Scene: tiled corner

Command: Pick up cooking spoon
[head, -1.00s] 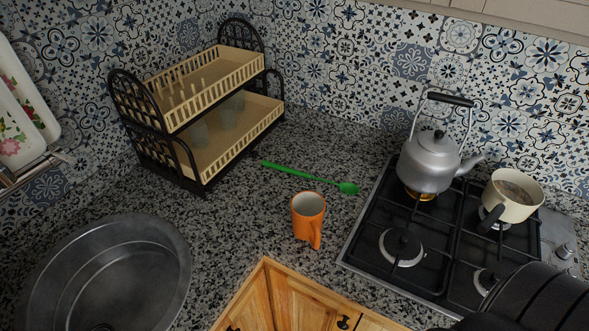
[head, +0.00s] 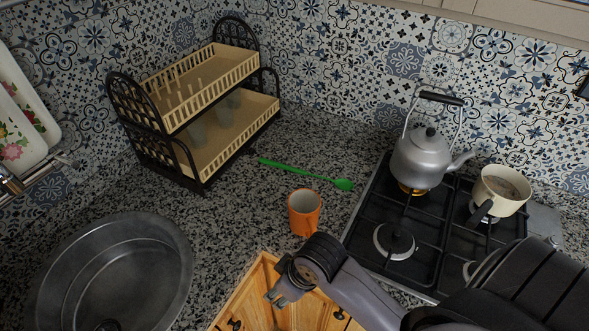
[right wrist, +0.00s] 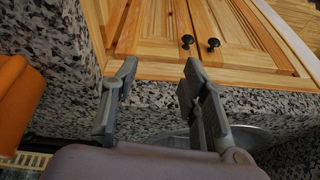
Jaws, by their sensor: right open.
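The green cooking spoon (head: 307,174) lies flat on the speckled counter in the head view, its handle to the left and its bowl near the stove. My right gripper (head: 278,297) is nearer the camera than the spoon, over the wooden cabinet front by the counter's edge, and apart from the spoon. In the right wrist view its two fingers (right wrist: 160,72) are spread with nothing between them, and the spoon does not show there. My left gripper is in neither view.
An orange mug (head: 304,222) stands between my right gripper and the spoon; part of it fills the left of the wrist view (right wrist: 16,103). A dish rack (head: 205,183) stands behind left, a sink (head: 172,235) at left. The stove (head: 363,226) holds a kettle (head: 422,160) and pot (head: 501,190).

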